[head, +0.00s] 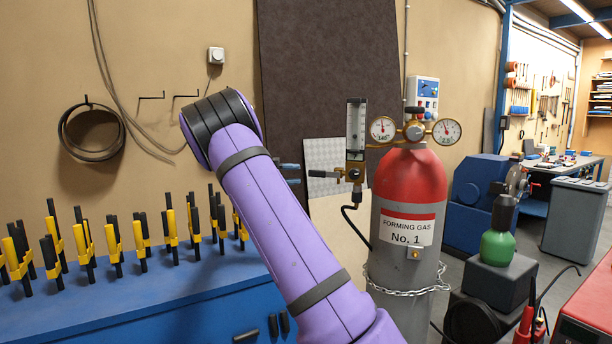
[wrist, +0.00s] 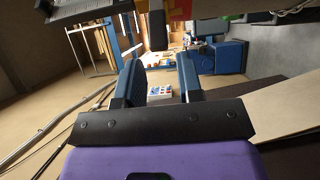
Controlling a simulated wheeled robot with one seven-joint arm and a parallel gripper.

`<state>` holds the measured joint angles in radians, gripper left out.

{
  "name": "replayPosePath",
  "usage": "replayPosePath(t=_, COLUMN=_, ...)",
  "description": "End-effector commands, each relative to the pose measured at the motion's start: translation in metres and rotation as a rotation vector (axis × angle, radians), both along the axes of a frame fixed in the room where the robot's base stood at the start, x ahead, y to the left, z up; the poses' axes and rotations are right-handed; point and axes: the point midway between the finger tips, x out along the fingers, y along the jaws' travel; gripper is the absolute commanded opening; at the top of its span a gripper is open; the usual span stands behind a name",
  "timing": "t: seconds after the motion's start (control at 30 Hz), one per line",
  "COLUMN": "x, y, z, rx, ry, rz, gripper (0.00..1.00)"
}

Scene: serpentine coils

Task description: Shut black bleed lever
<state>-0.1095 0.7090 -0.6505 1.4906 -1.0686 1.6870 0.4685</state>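The black bleed lever (head: 320,173) sticks out level to the left from the brass valve body (head: 352,174) under the flowmeter in the head view. In the wrist view, what looks like the same black lever (wrist: 157,32) points down toward my gripper, in line with the gap between the fingers. My gripper (wrist: 158,62) is open, its two blue fingers apart with nothing between them. In the head view, its blue fingertips (head: 292,174) show just left of the lever's end, apart from it. My purple arm hides the rest of the gripper.
The red-topped forming gas cylinder (head: 408,178) stands right of the valve, chained, with two gauges above. A glass flowmeter (head: 356,128) rises from the valve body; a black hose hangs below. A blue bench (head: 130,302) with several yellow-and-black tools stands left.

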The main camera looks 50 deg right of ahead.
Motion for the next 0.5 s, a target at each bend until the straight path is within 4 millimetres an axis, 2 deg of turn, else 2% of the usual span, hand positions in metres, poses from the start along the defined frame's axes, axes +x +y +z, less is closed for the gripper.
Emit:
replayPosePath(t=0.2, x=0.026, y=0.027, z=-0.001, rx=-0.001, ry=0.001, rz=0.002, gripper=0.34)
replayPosePath(t=0.5, x=0.038, y=0.04, z=-0.001, rx=0.001, ry=0.0, rz=-0.001, gripper=0.34)
